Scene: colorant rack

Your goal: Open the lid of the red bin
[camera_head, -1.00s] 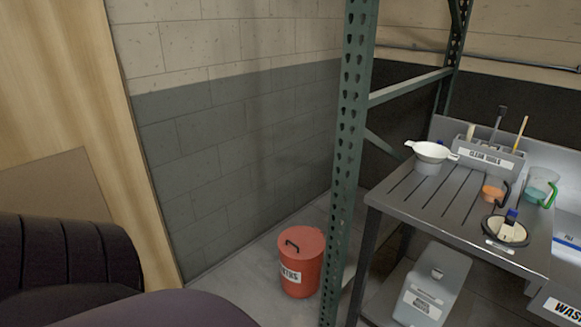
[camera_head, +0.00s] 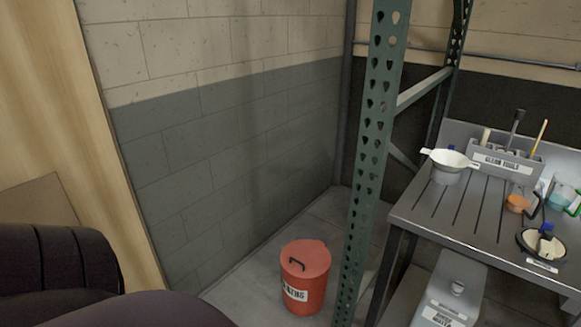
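The red bin (camera_head: 306,290) stands upright on the floor in the lower middle of the head view, left of the green rack post. Part of my dark left arm shows at the lower left, well apart from the bin. Neither of my grippers is in view.
A green perforated rack post (camera_head: 371,150) stands just right of the bin. A metal table (camera_head: 440,225) with tools, a white bowl (camera_head: 449,159) and cups is at the right. A grey container (camera_head: 458,275) is below it. A wooden panel (camera_head: 60,120) is at the left.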

